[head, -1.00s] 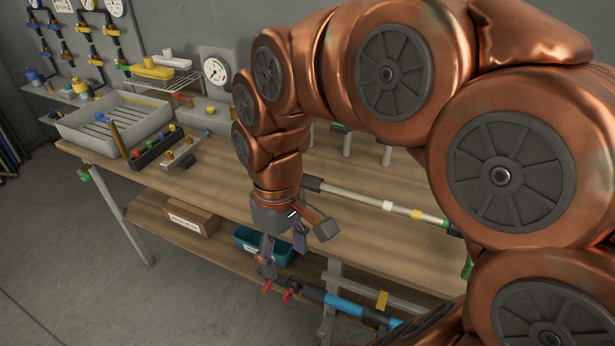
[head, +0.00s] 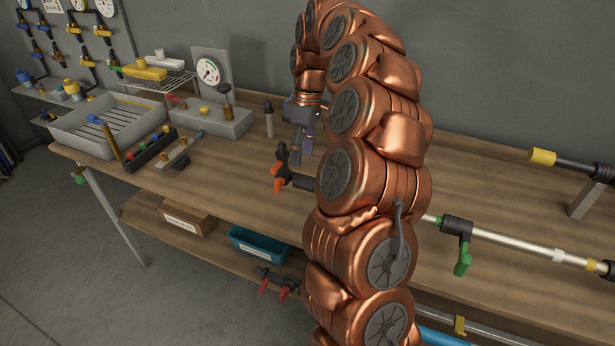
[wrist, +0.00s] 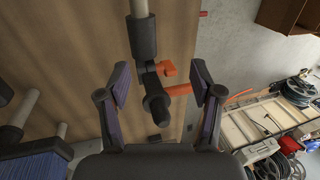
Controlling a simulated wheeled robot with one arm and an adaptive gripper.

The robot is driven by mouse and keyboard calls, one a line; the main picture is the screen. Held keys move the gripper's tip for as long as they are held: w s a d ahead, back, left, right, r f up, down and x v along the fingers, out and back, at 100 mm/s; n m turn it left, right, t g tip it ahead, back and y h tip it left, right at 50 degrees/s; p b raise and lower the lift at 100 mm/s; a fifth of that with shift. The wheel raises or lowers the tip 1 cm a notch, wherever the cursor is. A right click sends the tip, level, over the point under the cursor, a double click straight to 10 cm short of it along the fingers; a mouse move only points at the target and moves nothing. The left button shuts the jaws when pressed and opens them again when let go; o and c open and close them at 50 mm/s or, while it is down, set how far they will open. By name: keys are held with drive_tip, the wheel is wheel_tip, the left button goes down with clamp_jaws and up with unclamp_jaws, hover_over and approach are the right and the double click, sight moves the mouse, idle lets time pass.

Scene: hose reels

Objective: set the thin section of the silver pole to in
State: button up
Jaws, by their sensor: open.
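The silver pole (head: 515,246) lies along the bench top at the right in the head view, with a green lever clamp (head: 463,262) and white and yellow bands. My arm hides the stretch to the left of the clamp. In line with it, left of my arm, is a black end with an orange lever (head: 279,182). In the wrist view a silver pole (wrist: 139,8) runs into a black sleeve, and a black fitting with an orange lever (wrist: 178,89) follows below. My gripper (head: 305,150) is open and empty over the bench; its fingers (wrist: 158,75) appear either side of this fitting.
A yellow-ended pole (head: 543,157) rests on a stand at the far right. A grey tray (head: 75,135), a gauge box (head: 215,118) and a dark rack of coloured knobs (head: 150,150) occupy the bench's left. The lower shelf holds a teal bin (head: 258,246).

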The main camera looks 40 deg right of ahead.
sight(307, 177)
drive_tip(key=shift+s+d+f+p, duration=0.15)
drive_tip(key=shift+f+p, duration=0.2)
drive_tip(key=shift+f, duration=1.05)
drive_tip(key=shift+s+d+f+p, duration=0.15)
drive_tip(key=shift+f+p, duration=0.25)
drive_tip(key=shift+f, duration=1.05)
drive_tip(key=shift+s+d+f+p, duration=0.15)
drive_tip(key=shift+f+p, duration=0.2)
drive_tip(key=shift+f, duration=1.05)
drive_tip(key=shift+w, duration=0.1)
drive_tip(key=shift+c, duration=0.3)
clamp_jaws()
